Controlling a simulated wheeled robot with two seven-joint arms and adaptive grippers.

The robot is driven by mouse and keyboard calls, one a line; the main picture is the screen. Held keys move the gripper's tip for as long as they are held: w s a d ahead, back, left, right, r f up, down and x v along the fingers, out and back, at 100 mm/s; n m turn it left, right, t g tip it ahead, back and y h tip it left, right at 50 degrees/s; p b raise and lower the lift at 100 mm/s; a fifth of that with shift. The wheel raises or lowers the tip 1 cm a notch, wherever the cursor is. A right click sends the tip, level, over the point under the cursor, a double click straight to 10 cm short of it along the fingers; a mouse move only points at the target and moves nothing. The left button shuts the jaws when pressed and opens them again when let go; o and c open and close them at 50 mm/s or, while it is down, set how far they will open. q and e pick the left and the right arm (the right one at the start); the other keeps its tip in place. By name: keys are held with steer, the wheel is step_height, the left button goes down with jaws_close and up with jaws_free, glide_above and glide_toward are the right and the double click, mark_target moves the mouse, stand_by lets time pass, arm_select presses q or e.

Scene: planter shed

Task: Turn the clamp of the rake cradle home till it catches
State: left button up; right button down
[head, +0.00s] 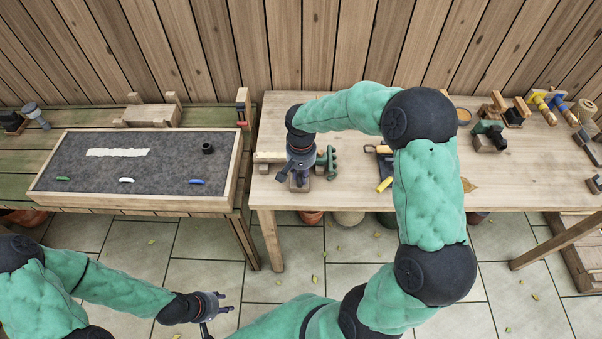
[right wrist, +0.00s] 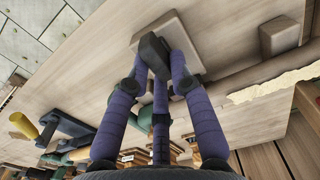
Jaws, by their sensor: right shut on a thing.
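The clamp's dark grey block (right wrist: 152,52) sits between the fingertips of my right gripper in the right wrist view. It stands over a pale wooden base block (right wrist: 190,48), which also shows on the right-hand table in the head view (head: 299,186). My right gripper (head: 299,178) points down at the table's left end and is shut on the dark block; its fingers also fill the right wrist view (right wrist: 157,72). The fingers hide part of the clamp, so I cannot tell whether it is caught. My left gripper (head: 216,310) is open and empty, low in front of the tables.
A wooden bar (head: 268,157) lies left of my right gripper, a green part (head: 328,160) to its right. A yellow-handled tool (head: 384,184) lies further right. A felt-lined tray (head: 150,180) covers the left table. More tools stand at the far right.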

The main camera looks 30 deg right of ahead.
stand_by(0.3)
steer(key=c, duration=1.1)
jaws_free()
step_height(320, 180, up, 12)
